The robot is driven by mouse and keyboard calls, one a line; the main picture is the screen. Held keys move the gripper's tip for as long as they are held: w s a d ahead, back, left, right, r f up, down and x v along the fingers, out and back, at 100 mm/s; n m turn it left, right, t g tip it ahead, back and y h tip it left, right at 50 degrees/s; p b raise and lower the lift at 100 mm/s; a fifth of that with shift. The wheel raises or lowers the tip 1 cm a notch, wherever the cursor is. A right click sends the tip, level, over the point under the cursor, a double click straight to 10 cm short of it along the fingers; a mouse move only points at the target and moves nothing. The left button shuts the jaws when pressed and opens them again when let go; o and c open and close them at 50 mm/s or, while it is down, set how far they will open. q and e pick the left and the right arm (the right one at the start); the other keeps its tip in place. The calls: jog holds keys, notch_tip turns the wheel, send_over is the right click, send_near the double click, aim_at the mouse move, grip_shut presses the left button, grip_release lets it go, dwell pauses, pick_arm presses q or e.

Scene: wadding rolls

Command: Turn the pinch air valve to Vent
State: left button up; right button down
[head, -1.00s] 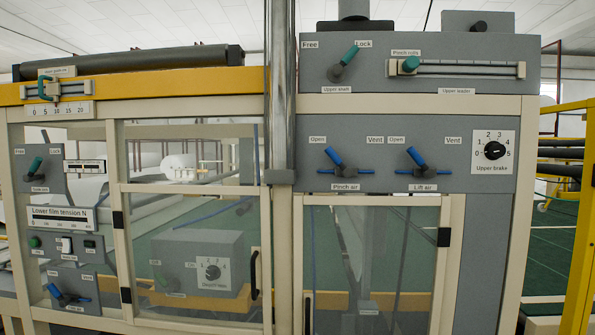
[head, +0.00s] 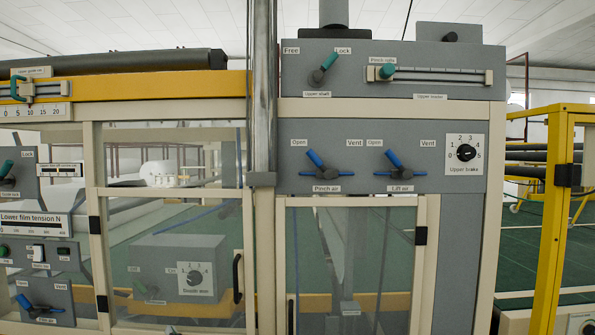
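The pinch air valve (head: 315,158) is on the grey panel (head: 460,187) right of the metal post, above its "Pinch air" label (head: 326,189). Its blue handle tilts up and left, toward the "Open" label (head: 298,143). The "Vent" label (head: 355,143) is up and right of the valve. The similar lift air valve (head: 394,160) is to its right, its handle also tilted up-left. Neither of my grippers is in view.
The upper brake knob (head: 466,153) is at the panel's right. Above are the teal upper shaft lever (head: 329,61) and the pinch rolls slider (head: 388,71). A glazed door is below. A yellow frame (head: 552,220) stands at the right.

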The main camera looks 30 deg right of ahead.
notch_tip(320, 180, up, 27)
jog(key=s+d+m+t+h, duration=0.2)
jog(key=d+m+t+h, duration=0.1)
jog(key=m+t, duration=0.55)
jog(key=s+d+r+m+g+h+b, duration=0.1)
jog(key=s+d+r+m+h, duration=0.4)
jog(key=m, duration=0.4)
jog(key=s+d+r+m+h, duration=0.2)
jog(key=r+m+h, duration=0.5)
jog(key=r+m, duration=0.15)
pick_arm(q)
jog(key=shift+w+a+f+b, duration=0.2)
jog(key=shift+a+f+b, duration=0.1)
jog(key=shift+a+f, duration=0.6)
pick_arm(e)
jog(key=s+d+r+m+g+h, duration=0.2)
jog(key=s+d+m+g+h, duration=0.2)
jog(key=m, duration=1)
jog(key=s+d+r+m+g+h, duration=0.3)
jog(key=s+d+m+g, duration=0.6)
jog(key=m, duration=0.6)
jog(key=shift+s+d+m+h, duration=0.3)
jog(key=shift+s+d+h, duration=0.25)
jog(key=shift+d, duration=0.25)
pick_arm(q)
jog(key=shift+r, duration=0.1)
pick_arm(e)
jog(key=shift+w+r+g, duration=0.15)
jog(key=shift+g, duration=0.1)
